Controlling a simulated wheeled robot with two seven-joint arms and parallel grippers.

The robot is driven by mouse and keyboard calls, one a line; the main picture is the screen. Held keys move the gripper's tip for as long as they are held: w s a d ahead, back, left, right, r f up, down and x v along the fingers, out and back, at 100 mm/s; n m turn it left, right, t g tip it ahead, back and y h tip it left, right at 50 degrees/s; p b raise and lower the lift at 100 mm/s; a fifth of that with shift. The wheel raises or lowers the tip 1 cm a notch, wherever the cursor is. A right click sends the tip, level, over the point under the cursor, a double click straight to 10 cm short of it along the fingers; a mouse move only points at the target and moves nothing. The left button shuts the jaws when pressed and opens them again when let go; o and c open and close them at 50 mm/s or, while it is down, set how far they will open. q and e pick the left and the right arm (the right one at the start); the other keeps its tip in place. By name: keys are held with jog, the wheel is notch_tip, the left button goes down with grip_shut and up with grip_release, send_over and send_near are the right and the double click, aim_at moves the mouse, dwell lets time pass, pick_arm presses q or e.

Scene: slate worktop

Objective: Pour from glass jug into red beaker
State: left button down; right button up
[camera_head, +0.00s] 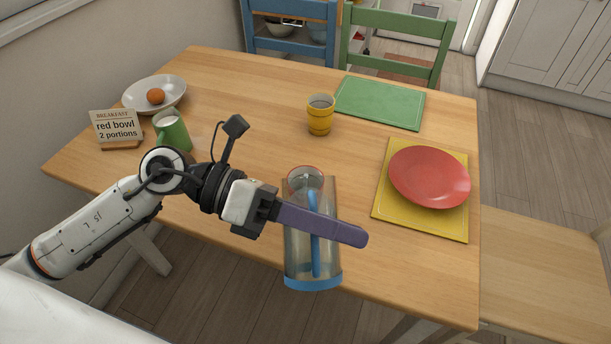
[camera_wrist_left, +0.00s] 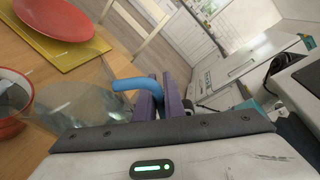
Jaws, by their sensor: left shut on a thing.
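The glass jug (camera_head: 298,245) is clear, with a blue handle (camera_head: 315,235) and a blue band at its near end. It looks tilted, its far end close to the red beaker (camera_head: 305,170). My left gripper (camera_head: 345,233) has purple fingers shut on the jug's handle. In the left wrist view the fingers (camera_wrist_left: 158,98) close around the blue handle (camera_wrist_left: 132,85), and the clear jug wall (camera_wrist_left: 75,105) shows beside it. The red beaker (camera_wrist_left: 8,125) is at the left there, with grey inside. I cannot tell whether liquid is flowing. My right gripper is not in view.
A yellow cup (camera_head: 320,116) stands behind the beaker, near a green board (camera_head: 380,104). A red plate (camera_head: 428,177) sits on a yellow board (camera_head: 398,217) at right. A green mug (camera_head: 173,132), white bowl (camera_head: 175,88) and sign (camera_head: 117,127) stand at left.

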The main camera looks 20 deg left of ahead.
pick_arm(q)
jog(key=shift+w+r+n+p, duration=0.15)
jog(key=shift+r+n+p, duration=0.15)
jog(key=shift+r, duration=0.15)
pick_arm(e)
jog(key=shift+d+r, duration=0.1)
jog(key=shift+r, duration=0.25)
pick_arm(q)
jog(key=shift+w+a+r+n+h+p, duration=0.1)
jog(key=shift+w+r+n+h+p, duration=0.05)
jog(key=shift+r+n+h+p, duration=0.2)
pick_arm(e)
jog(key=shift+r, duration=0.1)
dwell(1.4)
